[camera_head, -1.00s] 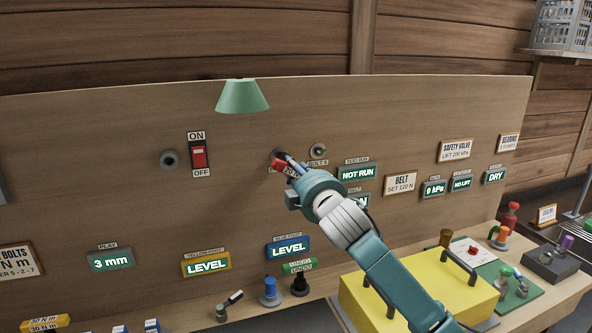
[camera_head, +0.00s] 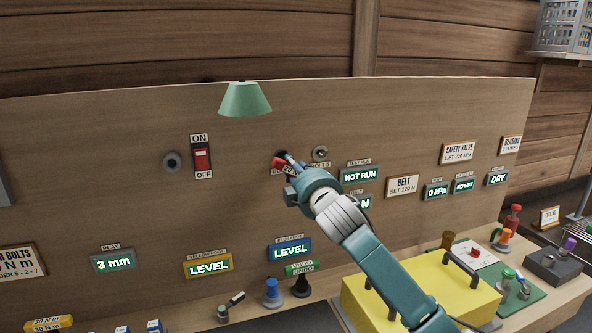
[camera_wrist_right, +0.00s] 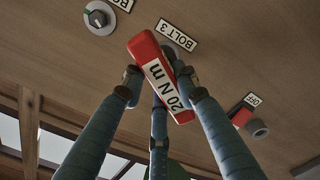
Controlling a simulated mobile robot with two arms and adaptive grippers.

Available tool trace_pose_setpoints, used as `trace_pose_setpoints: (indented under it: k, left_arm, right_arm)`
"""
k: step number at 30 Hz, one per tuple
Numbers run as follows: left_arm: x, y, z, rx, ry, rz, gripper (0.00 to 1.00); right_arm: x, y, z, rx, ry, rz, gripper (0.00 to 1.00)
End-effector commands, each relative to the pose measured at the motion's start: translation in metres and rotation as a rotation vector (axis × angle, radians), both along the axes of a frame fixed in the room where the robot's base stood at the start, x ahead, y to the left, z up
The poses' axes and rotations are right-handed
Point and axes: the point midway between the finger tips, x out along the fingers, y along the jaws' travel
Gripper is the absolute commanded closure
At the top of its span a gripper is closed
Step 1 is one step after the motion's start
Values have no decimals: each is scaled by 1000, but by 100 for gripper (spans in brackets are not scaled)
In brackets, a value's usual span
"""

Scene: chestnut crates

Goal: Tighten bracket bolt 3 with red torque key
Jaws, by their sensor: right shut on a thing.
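The red torque key (camera_wrist_right: 150,62), marked 20 N m, is held between the fingers of my right gripper (camera_wrist_right: 160,80). In the head view the red key (camera_head: 278,162) is at the upright board, with my right gripper (camera_head: 291,163) just right of it. The BOLT 3 label (camera_wrist_right: 177,35) shows beside the key in the wrist view. My left gripper is out of view.
Another bolt (camera_head: 320,152) is close on the right of my gripper. A green lamp shade (camera_head: 245,99) juts out above. A red ON/OFF switch (camera_head: 202,159) is to the left. A yellow block with handles (camera_head: 420,290) stands below my arm.

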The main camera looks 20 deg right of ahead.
Motion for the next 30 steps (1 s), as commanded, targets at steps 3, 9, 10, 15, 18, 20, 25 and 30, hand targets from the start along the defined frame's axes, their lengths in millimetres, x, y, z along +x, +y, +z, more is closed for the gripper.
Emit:
trace_pose_setpoints:
  k: [3, 9, 10, 15, 18, 20, 25, 30]
  left_arm:
    - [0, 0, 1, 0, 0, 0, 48]
    - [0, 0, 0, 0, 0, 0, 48]
    - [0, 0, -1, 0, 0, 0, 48]
    - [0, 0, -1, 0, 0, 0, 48]
    - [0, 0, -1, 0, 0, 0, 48]
    - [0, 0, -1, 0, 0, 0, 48]
    - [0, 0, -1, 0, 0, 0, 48]
    - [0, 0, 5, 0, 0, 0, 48]
  right_arm:
    - [2, 1, 2, 0, -3, 2, 100]
    - [2, 1, 1, 32, -1, 2, 100]
    - [2, 1, 0, 72, 0, 2, 100]
    - [2, 0, -2, 379, 11, 2, 100]
    - [2, -1, -1, 442, 12, 2, 100]
    - [2, -2, -1, 442, 12, 0, 100]
    - [2, -1, -1, 453, 13, 2, 100]
    - [2, 0, -2, 751, 25, 2, 100]
